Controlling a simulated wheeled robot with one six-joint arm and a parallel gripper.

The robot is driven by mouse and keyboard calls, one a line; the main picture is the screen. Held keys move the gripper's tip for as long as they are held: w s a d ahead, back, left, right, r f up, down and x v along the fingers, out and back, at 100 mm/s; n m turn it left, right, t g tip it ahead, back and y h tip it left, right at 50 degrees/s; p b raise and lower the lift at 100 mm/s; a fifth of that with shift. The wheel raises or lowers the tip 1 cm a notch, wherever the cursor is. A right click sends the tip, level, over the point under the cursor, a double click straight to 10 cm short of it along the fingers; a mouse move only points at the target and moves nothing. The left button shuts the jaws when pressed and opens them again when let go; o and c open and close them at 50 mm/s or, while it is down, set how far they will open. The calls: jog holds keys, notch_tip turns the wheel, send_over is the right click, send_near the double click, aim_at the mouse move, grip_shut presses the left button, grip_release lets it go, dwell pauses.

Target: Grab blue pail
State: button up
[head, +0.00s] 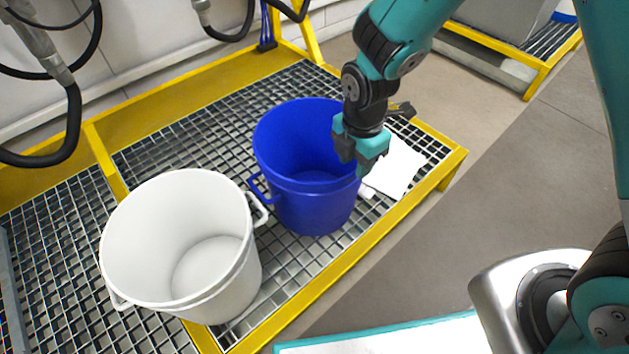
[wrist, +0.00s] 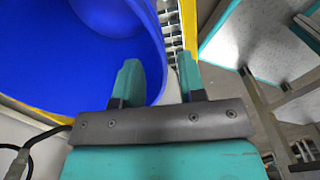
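The blue pail (head: 310,210) stands upright and empty on the metal grating. Its left handle (head: 257,187) shows; its right side is partly hidden by my gripper. My gripper (head: 358,170) is at the pail's right rim, pointing down. In the wrist view the two teal fingers of my gripper (wrist: 160,80) are spread apart. The blue pail (wrist: 100,45) fills the upper left there, and its rim shows in the gap between the fingers. I cannot tell whether the fingers reach below the rim.
A white pail (head: 180,240) stands left of the blue one. A white sheet (head: 398,168) lies on the grating to the right. A yellow frame (head: 330,275) edges the platform. Black hoses (head: 70,125) hang at the upper left. The floor (head: 480,180) to the right is clear.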

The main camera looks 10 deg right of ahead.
aim_at(352, 181)
notch_tip(352, 181, down, 6)
jog(key=b, duration=0.3)
jog(key=shift+a+r, duration=0.15)
jog(key=shift+r, duration=0.2)
grip_shut()
jog(key=shift+s, duration=0.1)
dwell(0.9)
